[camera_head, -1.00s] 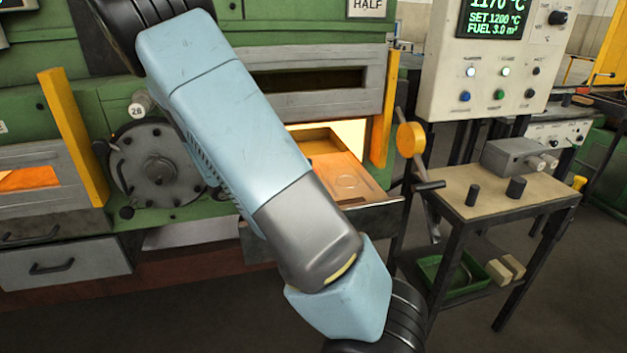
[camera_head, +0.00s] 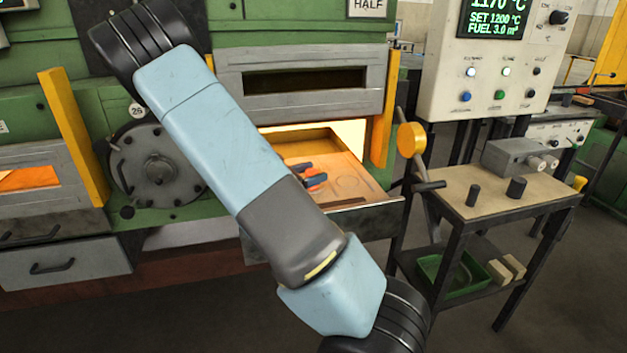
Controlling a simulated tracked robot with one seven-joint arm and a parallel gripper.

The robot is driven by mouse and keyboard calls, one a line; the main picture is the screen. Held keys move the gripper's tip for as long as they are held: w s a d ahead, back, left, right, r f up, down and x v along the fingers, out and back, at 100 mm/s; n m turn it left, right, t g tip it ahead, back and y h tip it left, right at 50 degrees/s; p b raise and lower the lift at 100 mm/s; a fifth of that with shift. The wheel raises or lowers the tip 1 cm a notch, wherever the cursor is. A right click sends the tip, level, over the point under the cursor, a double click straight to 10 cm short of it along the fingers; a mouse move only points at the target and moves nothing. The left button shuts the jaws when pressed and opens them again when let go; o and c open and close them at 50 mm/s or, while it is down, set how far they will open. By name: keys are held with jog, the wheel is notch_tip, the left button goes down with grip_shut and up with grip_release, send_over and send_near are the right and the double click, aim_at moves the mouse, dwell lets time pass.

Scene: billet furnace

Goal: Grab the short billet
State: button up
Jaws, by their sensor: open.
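My gripper (camera_head: 312,175) shows partly past the edge of my arm, over the pulled-out tray (camera_head: 372,190) at the lit furnace opening. Its dark blue fingers are open, pointing right. An orange-red patch shows beside and between the fingers; I cannot tell whether it is a hot billet or the lit tray floor. My arm hides the rest of the gripper and the tray's left part. Two dark upright cylinders stand on the side table, a slim one (camera_head: 473,195) and a wider one (camera_head: 516,188). I cannot tell which piece is the short billet.
A yellow post (camera_head: 386,110) stands at the furnace opening's right side. A round yellow knob (camera_head: 411,138) and a dark lever (camera_head: 428,186) are between the tray and the side table (camera_head: 450,180). A grey box (camera_head: 518,157) sits on that table. The control panel (camera_head: 500,70) is above.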

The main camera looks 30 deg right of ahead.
jog(key=shift+d, duration=1.2)
jog(key=shift+c, duration=0.3)
grip_shut()
